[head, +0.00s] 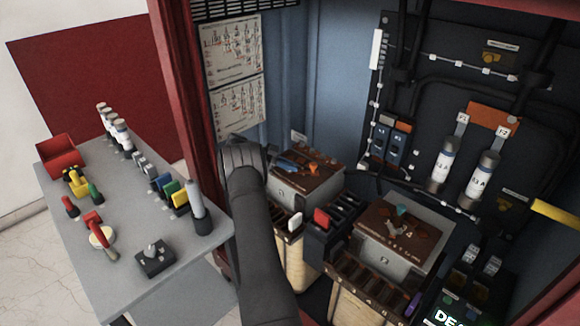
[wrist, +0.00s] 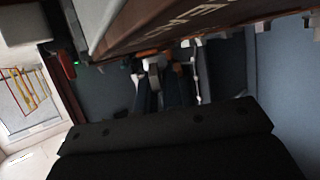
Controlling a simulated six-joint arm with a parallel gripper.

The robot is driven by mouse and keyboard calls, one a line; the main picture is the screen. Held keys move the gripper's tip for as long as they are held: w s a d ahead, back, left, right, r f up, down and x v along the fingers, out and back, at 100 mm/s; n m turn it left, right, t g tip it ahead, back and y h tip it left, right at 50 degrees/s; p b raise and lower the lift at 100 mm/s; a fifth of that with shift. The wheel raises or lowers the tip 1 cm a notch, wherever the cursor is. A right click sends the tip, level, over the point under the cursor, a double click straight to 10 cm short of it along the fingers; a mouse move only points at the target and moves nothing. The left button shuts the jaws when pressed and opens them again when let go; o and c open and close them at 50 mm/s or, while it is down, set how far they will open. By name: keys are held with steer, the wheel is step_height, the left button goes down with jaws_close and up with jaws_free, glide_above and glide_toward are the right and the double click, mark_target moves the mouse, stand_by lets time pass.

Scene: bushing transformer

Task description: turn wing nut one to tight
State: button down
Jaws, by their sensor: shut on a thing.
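Transformer one (head: 300,188), a grey box with a brown top plate, stands inside the cabinet left of centre. My gripper (head: 270,153) is at the back left edge of this plate, mostly hidden behind my dark wrist. In the wrist view, its fingers (wrist: 172,72) are shut close under a brown plate edge (wrist: 190,30) with white lettering. A small orange-brown part shows between them, which I take to be wing nut one (wrist: 177,68); its shape and angle are too dark to tell. Small blue and orange pieces (head: 290,166) lie on the plate beside the gripper.
A second transformer (head: 385,262) with a teal piece (head: 401,211) on top stands to the right. Two cylindrical fuses (head: 443,163) hang on the back panel. A grey table (head: 135,215) with tools stands left, outside the red cabinet post (head: 188,110).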

steer(key=shift+f, duration=0.15)
steer(key=c, duration=1.6)
jaws_free()
steer(key=shift+o, duration=0.2)
steer(key=v, duration=1.2)
steer(key=shift+w, duration=0.1)
